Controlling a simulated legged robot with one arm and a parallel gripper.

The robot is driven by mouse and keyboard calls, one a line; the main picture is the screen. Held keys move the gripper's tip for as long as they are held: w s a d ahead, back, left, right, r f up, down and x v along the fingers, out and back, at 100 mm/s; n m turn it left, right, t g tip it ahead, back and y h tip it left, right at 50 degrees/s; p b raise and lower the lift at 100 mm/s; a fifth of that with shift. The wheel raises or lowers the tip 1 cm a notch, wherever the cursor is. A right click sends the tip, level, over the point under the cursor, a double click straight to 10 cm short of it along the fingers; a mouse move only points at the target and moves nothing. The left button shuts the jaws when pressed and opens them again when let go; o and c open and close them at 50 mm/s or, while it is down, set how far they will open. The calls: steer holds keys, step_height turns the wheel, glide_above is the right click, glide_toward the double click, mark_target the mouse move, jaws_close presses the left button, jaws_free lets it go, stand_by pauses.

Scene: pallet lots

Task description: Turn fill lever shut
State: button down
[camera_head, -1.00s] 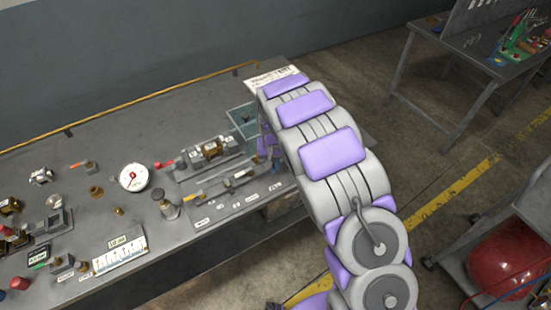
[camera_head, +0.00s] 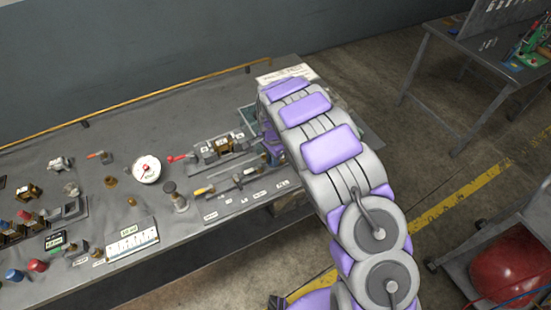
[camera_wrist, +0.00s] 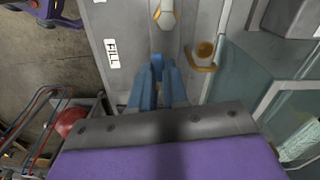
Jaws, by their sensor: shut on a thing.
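In the wrist view, my gripper (camera_wrist: 159,64) has its blue fingers close together over a grey plate (camera_wrist: 135,25). The fill lever lies at the fingers, beside a white label (camera_wrist: 111,53) reading FILL. The fingers are shut on the lever and hide most of it, so its exact angle cannot be told. A cream, rounded fitting (camera_wrist: 166,14) with an orange edge shows just beyond the fingertips. In the head view, my arm covers the gripper and the fill lever at the right end of the bench.
A teal-walled bin (camera_wrist: 232,85) stands close on the right in the wrist view. On the bench (camera_head: 110,140), a dial gauge (camera_head: 147,169), a red-handled valve assembly (camera_head: 217,148) and a black-topped plunger (camera_head: 175,197) stand left of my arm.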

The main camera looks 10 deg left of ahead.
steer(key=shift+w+a+m, duration=0.3)
steer(key=shift+a+m, duration=0.05)
steer(key=shift+m, duration=0.65)
steer(key=shift+r, duration=0.1)
steer(key=c, duration=1.1)
jaws_free()
steer(key=shift+a, duration=0.15)
steer(key=shift+r, duration=0.15)
step_height(320, 180, up, 17)
steer(key=shift+f+p, duration=0.1)
steer(key=shift+p, duration=0.8)
